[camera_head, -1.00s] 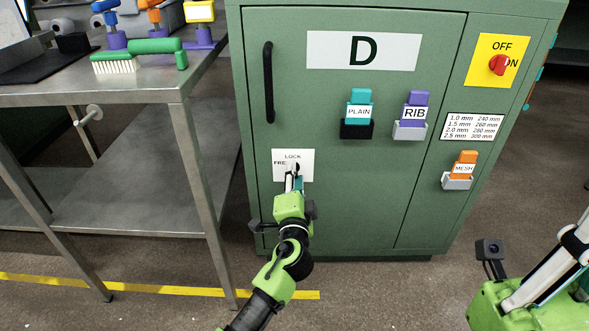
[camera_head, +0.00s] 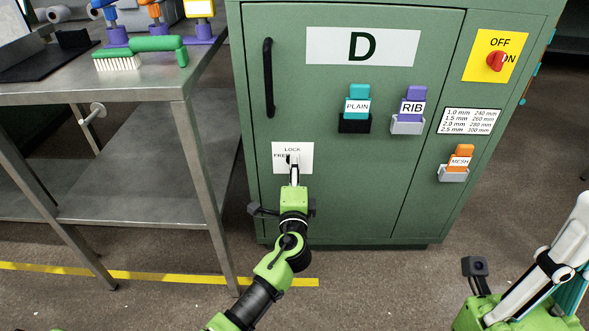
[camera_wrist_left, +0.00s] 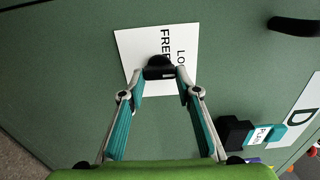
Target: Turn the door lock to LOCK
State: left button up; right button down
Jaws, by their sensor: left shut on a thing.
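The door lock is a black knob (camera_head: 292,160) on a white plate (camera_head: 305,152) marked LOCK at the top and FREE at the left, low on the green cabinet door (camera_head: 340,200). In the left wrist view the knob (camera_wrist_left: 160,68) sits between the fingertips of my left gripper (camera_wrist_left: 161,80). The gripper is shut on it, one finger on each side. In the head view my left gripper (camera_head: 294,172) reaches the plate from below and partly hides the knob, so its exact pointing is unclear. My right gripper (camera_head: 548,270) is at the lower right, away from the cabinet; its fingertips are unclear.
A black door handle (camera_head: 268,78) is above the lock. Teal PLAIN (camera_head: 358,105), purple RIB (camera_head: 411,105) and orange MESH (camera_head: 460,160) pieces sit in holders on the cabinet. A red switch (camera_head: 496,62) is at upper right. A metal table (camera_head: 150,85) stands close at left.

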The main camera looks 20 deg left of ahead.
pick_arm(q)
jog(key=o, duration=1.1)
jog(key=v, duration=1.2)
